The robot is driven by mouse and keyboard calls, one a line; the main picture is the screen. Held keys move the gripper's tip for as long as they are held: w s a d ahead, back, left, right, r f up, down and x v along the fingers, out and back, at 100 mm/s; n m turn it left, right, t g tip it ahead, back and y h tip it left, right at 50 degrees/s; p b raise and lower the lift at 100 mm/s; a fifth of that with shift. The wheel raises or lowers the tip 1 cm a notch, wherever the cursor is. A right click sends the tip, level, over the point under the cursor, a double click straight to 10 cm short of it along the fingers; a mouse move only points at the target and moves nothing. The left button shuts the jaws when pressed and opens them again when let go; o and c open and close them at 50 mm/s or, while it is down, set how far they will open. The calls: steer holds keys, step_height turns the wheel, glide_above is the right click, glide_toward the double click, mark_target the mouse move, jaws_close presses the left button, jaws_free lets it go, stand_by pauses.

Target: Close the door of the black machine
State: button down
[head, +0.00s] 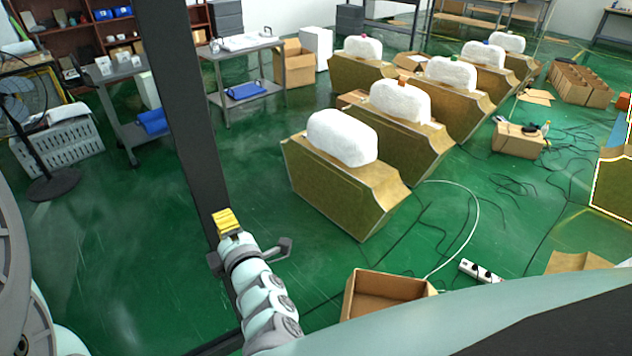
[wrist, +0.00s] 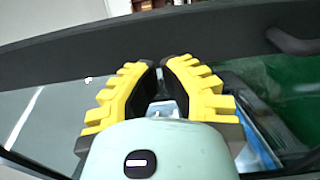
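The black machine's door shows as a long dark frame bar (head: 182,90) running from the top edge of the head view down past my gripper, with a see-through panel to its left. In the wrist view the dark bar (wrist: 70,60) crosses the upper part, with a dark handle-like piece at its right end. My gripper (head: 226,218) overlaps the bar. Its yellow fingers (wrist: 160,65) are drawn together at the tips, with only a narrow gap and nothing seen held. I cannot tell whether the tips touch the bar. The machine's body is not clearly in view.
An open cardboard box (head: 385,292) and a power strip (head: 480,271) lie on the green floor to the right. Several gold stands with white tops, such as this stand (head: 335,190), stand beyond. A grey crate (head: 62,147) and a fan (head: 50,187) are at left.

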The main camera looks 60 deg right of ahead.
mark_target(214, 201)
steer(key=shift+p+x, duration=1)
steer(key=shift+x, duration=1.65)
steer(key=shift+w+d, duration=0.15)
steer(key=shift+w, duration=0.25)
